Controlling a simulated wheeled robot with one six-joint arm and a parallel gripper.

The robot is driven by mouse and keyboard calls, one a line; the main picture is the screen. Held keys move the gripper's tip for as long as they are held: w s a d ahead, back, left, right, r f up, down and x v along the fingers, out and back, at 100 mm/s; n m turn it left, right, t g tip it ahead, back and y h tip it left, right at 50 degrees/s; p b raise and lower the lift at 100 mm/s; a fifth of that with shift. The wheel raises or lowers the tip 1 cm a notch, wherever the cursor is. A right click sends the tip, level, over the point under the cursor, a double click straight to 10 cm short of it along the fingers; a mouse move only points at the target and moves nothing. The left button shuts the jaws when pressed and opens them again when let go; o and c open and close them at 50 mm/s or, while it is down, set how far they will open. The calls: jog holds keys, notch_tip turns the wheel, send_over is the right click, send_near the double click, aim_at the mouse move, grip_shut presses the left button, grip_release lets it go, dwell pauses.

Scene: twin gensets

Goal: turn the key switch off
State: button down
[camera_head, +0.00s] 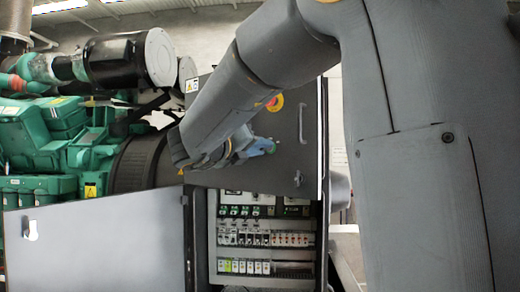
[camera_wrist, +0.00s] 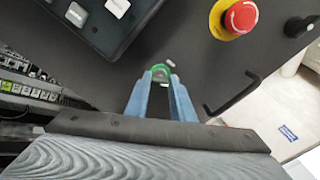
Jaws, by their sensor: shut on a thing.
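The key switch (camera_wrist: 160,70) is on the dark panel in the wrist view. It shows as a small green-rimmed part between my fingertips, with its lower part hidden by the fingers. My gripper (camera_wrist: 160,82) has two blue fingers, shut on this key switch. In the head view, my gripper (camera_head: 268,147) reaches the dark cabinet face from the left, and a trace of green shows at its tip. The key's angle is too small to tell.
A red emergency stop (camera_wrist: 240,17) on a yellow ring and a black knob (camera_wrist: 298,27) sit to the right. A door handle (camera_wrist: 232,96) is nearby. Below, the open cabinet shows rows of breakers (camera_head: 265,238), with its open door (camera_head: 95,245) at left. A green engine (camera_head: 60,140) stands behind.

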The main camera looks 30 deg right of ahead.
jog(key=n+p, duration=0.2)
jog(key=n, duration=0.8)
jog(key=shift+n, duration=0.4)
jog(key=shift+p, duration=0.3)
jog(key=c, duration=1.5)
grip_release()
jog(key=shift+b+v, duration=1.5)
jog(key=shift+v, duration=2.4)
